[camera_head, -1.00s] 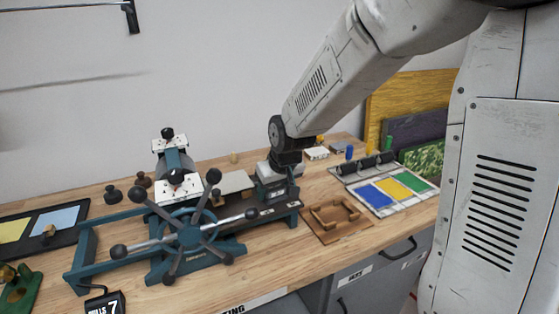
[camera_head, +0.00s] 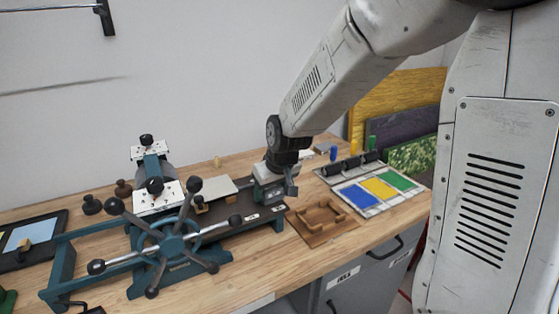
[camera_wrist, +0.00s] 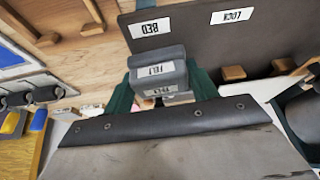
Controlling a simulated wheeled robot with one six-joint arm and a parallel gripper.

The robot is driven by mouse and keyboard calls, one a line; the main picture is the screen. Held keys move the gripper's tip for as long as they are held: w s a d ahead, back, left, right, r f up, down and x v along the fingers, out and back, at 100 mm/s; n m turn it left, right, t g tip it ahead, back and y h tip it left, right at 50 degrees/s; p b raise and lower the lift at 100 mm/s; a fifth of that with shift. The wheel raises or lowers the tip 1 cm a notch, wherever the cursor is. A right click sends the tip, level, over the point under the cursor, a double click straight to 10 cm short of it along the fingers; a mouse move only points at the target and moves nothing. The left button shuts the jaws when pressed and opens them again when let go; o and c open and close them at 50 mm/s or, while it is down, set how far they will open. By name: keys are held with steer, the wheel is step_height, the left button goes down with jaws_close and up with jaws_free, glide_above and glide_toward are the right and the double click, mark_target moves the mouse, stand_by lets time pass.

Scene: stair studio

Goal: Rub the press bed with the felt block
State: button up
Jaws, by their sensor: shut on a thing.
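A dark grey felt block (camera_wrist: 158,72), labelled FELT, shows in the wrist view between the teal parts on its two sides. My gripper (camera_head: 273,188) is shut on it, low over the right end of the press in the head view. The head view hides most of the block, and I cannot tell whether it touches what is below. The press bed (camera_wrist: 190,38) is a long dark slab with labels BED and LOCK on its edge; in the head view its front edge (camera_head: 238,226) runs left from my gripper. The teal press carries a spoked handwheel (camera_head: 172,245) at its front.
A pale plate (camera_head: 217,188) lies left of my gripper. The upright roller unit (camera_head: 152,170) stands further left. A brown wooden holder (camera_head: 322,221) and a blue, yellow and green ink tray (camera_head: 380,188) lie to the right. Bare tabletop (camera_head: 245,260) shows in front.

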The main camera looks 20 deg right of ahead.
steer(key=shift+d+r, duration=0.15)
steer(key=shift+d, duration=0.1)
steer(key=shift+a+r, duration=0.2)
steer(key=shift+r, duration=0.85)
steer(key=shift+s+r, duration=0.1)
steer(key=shift+r, duration=0.25)
steer(key=shift+d+r, duration=0.1)
steer(key=shift+r, duration=2.45)
